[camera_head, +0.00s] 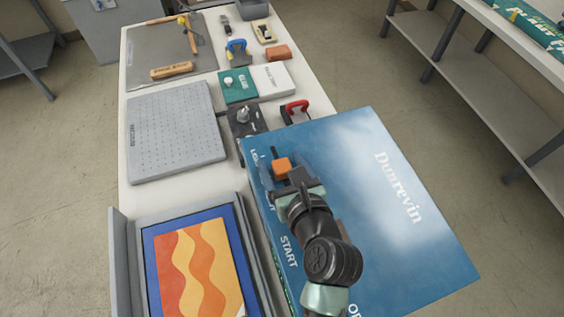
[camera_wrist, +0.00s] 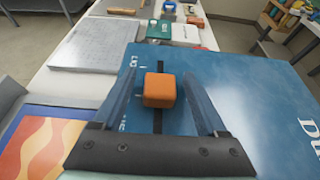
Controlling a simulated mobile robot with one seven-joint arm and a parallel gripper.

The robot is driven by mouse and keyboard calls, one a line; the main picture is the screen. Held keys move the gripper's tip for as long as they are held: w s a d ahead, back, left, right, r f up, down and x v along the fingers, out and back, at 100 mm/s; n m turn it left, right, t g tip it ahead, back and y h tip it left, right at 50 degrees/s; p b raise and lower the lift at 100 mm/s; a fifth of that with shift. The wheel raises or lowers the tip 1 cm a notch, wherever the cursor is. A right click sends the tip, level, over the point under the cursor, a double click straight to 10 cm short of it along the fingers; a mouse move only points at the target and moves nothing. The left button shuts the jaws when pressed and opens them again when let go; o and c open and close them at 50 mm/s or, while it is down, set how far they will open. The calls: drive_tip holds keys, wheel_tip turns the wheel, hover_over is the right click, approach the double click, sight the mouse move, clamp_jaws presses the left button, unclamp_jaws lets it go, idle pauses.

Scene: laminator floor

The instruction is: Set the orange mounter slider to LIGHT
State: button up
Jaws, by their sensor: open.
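The orange slider (camera_head: 281,168) is a small block on a dark slot in the top of the blue mounter (camera_head: 410,240), near its far left edge. In the wrist view the orange slider (camera_wrist: 160,90) stands between the two open fingers of my gripper (camera_wrist: 160,98), with a gap on each side. The slot shows beyond and in front of the block. My gripper (camera_head: 280,172) is low over the mounter top. The printed labels beside the slot are partly hidden by my fingers, so I cannot read which one the slider is at.
A framed wavy orange picture (camera_head: 195,265) lies in a grey tray at front left. A grey perforated board (camera_head: 175,130) lies beyond it. A red-handled tool (camera_head: 295,110) and a dark device (camera_head: 245,120) stand just past the mounter. Several small tools lie farther back.

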clamp_jaws()
idle(1.4)
